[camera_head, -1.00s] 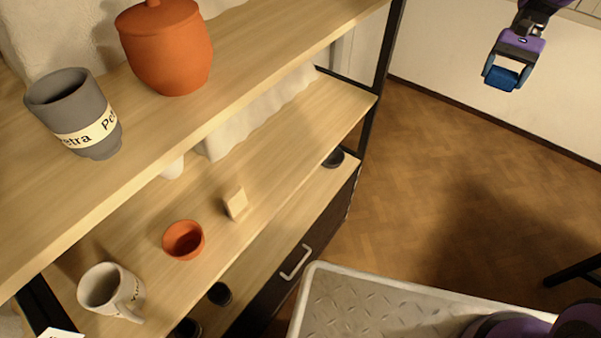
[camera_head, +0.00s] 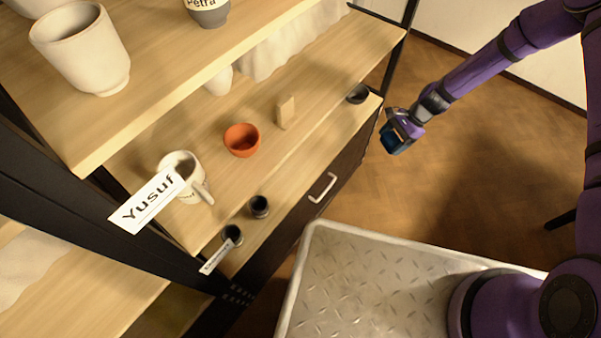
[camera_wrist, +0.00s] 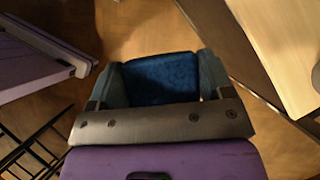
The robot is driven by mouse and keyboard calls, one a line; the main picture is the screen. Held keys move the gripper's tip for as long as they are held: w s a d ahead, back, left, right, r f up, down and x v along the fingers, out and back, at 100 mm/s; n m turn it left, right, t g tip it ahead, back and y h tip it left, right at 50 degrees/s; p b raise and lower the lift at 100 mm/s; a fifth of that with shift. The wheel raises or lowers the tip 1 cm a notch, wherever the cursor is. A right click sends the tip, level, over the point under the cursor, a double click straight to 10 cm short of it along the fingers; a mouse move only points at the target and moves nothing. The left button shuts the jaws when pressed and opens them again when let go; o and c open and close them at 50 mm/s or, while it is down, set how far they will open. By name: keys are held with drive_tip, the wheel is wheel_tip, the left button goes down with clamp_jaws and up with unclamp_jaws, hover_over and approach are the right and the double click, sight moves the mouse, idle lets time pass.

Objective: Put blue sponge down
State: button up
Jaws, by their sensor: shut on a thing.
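My gripper (camera_head: 397,131) is shut on the blue sponge (camera_head: 393,142). It holds the sponge in the air, just right of the shelf unit's front edge, with wooden floor below. In the wrist view the blue sponge (camera_wrist: 160,78) sits between the two grey fingers, with its broad face toward the camera. Part of the sponge is hidden by the fingers and the gripper body.
Shelves (camera_head: 318,100) carry an orange bowl (camera_head: 242,140), a tan block (camera_head: 286,112), a white mug (camera_head: 184,176) and a dark bowl (camera_head: 357,94). Two dark cups (camera_head: 259,206) stand lower. A drawer handle (camera_head: 322,187) sticks out. My metal deck (camera_head: 375,280) is in front.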

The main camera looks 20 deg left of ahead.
drive_tip(key=s+a+f+m+t+y, duration=0.1)
drive_tip(key=s+a+f+m+t, duration=0.1)
drive_tip(key=s+a+f+m, duration=0.35)
drive_tip(key=s+a+f+m+t, duration=0.25)
drive_tip(key=s+a, duration=0.35)
drive_tip(key=s, duration=0.3)
drive_tip(key=shift+n+g, duration=0.25)
drive_tip(key=shift+n, duration=0.05)
drive_tip(key=w+a, duration=0.1)
drive_tip(key=a, duration=0.4)
drive_tip(key=w+a+f, duration=0.1)
drive_tip(key=a, duration=0.4)
drive_tip(key=w+a, duration=0.1)
drive_tip(key=a, duration=0.4)
drive_tip(key=shift+a+f, duration=0.15)
drive_tip(key=shift+f, duration=1.85)
drive_tip(key=o, duration=0.8)
